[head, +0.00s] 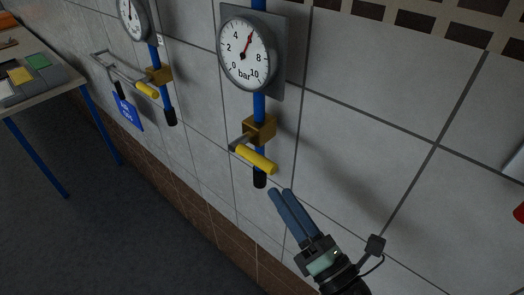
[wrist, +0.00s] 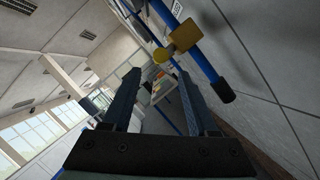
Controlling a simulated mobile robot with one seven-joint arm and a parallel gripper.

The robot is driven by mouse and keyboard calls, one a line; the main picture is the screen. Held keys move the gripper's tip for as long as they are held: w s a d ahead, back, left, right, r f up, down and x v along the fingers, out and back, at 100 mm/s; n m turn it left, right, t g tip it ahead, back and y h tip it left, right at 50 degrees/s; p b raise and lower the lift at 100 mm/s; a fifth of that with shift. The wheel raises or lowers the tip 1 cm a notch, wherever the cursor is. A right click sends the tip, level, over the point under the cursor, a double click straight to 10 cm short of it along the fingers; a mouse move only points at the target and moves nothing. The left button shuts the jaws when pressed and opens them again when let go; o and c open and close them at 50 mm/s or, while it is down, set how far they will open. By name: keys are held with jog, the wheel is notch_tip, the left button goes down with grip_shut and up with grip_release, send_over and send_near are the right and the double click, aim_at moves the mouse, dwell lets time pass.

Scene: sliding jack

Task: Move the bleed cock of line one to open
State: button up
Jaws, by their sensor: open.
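Two bleed cocks sit on blue pipes on the tiled wall; I cannot read which is line one. The nearer brass cock (head: 260,128) has a lever with a yellow grip (head: 256,159) that slants down to the right, below a gauge (head: 246,54). The farther brass cock (head: 159,75) has a yellow grip (head: 146,90) and a smaller-looking gauge (head: 132,18). My gripper (head: 280,190) is open and empty, below and right of the nearer grip, apart from it. In the wrist view, a brass cock (wrist: 185,36) and the yellow end of its grip (wrist: 160,56) show beyond the open fingers.
A metal bracket (head: 104,58) and a blue tag (head: 127,112) are beside the farther cock. A table (head: 45,97) with coloured items stands at the left. A red thing (head: 519,213) shows at the right edge. The wall right of my gripper is mostly clear.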

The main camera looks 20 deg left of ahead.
aim_at(260, 161)
jog(key=p+x, duration=0.2)
jog(key=x, duration=0.6)
jog(key=shift+w+r+p, duration=0.1)
jog(key=shift+r+p, duration=0.05)
jog(key=shift+p, duration=0.15)
jog(key=shift+w+a, duration=0.4)
jog(key=shift+a, duration=0.15)
grip_shut()
dwell(0.5)
